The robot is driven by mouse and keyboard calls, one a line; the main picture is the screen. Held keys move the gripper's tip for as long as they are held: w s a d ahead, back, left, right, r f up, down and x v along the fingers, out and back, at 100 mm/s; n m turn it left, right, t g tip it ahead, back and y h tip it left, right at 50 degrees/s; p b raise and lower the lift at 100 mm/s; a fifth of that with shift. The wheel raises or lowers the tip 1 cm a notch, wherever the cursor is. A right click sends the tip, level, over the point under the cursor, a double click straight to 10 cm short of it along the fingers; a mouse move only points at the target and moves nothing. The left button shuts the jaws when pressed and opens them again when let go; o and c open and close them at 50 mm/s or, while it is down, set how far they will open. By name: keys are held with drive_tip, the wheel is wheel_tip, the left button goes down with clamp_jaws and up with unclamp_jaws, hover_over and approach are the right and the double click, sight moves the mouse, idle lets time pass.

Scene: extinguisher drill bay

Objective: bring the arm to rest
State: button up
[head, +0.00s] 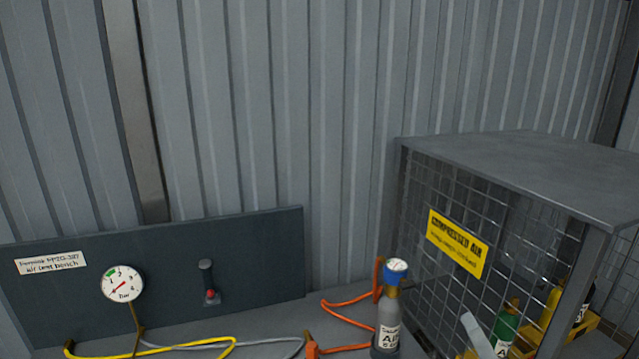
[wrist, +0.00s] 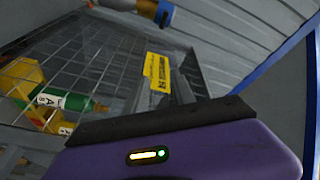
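My gripper (wrist: 160,125) shows in the wrist view as a purple housing with a lit indicator and a dark bar along its upper edge. I cannot make out two separate fingers or a gap, and nothing is seen held. My gripper is not clearly seen in the head view. In the wrist view the mesh cage with its yellow sign (wrist: 157,71) lies beyond the housing. A grey cylinder labelled AIR (head: 388,318), with a blue collar and a small gauge, stands upright left of the cage in the head view.
The mesh cage (head: 520,165) at right holds green and yellow items. A dark panel (head: 240,245) carries a round gauge (head: 123,284) and a red-tipped lever (head: 208,280). Yellow (head: 190,346) and orange (head: 345,303) hoses lie on the bench. A corrugated wall stands behind.

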drive_tip(key=s+a+f+n+g, duration=0.1)
drive_tip(key=s+a+f+n, duration=0.1)
drive_tip(key=s, duration=1.1)
drive_tip(key=s+a+f+n+g, duration=0.1)
drive_tip(key=s+a+f+n, duration=0.2)
drive_tip(key=s, duration=1.1)
drive_tip(key=s+a+f+n+g, duration=0.2)
drive_tip(key=s+n, duration=0.4)
drive_tip(key=s, duration=0.7)
drive_tip(key=shift+s+a+f, duration=0.25)
drive_tip(key=shift+s+a, duration=0.1)
drive_tip(key=shift+a, duration=0.25)
